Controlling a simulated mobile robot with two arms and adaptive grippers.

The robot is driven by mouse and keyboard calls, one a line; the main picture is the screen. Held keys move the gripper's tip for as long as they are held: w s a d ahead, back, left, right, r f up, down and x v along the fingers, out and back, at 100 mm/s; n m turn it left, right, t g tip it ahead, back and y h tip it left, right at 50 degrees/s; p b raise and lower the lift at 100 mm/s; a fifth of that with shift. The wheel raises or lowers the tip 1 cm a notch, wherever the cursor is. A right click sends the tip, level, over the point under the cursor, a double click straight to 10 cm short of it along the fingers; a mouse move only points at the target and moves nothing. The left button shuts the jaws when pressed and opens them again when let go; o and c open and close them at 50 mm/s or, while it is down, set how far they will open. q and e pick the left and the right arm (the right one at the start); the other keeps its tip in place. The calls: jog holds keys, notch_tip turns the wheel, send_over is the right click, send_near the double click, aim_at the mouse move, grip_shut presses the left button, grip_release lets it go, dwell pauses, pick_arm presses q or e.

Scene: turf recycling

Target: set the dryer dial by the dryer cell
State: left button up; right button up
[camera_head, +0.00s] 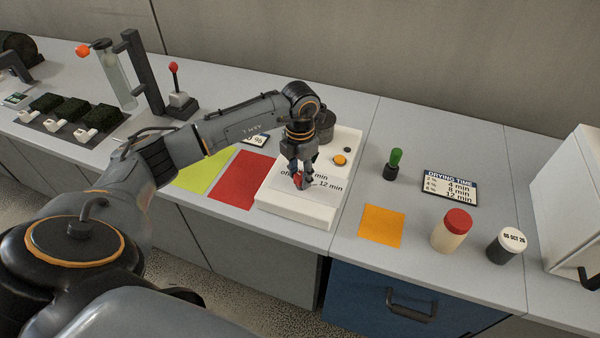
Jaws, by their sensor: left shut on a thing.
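The dryer cell (319,214) is a white box on the counter with printed time marks, "12 min" readable on its right side. An amber button (340,160) and a dark round part (325,127) sit toward its back. My left gripper (299,181) points down at the front of the box and is shut on the red dial (298,180). The fingers hide most of the dial, so its pointer setting cannot be read. A "DRYING TIME" card (450,188) stands to the right, listing lines with 4 min and 12 min. My right gripper is not in view.
Red (243,180), green and orange (381,225) mats lie flat around the box. A green-handled tool (394,163), red-capped jar (452,231) and dark dated jar (506,246) stand at right. A red-tipped lever (178,92) and dark turf blocks (71,110) are at left.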

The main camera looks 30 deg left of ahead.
pick_arm(q)
jog(key=shift+a+f+m+b, duration=0.1)
jog(key=shift+m+b, duration=0.5)
jog(key=shift+b, duration=0.05)
jog(key=m+b, duration=0.2)
jog(key=shift+m, duration=0.4)
jog(key=m+b, duration=0.2)
jog(key=shift+w+m, duration=0.1)
jog(key=shift+m, duration=0.7)
jog(key=o, duration=1.2)
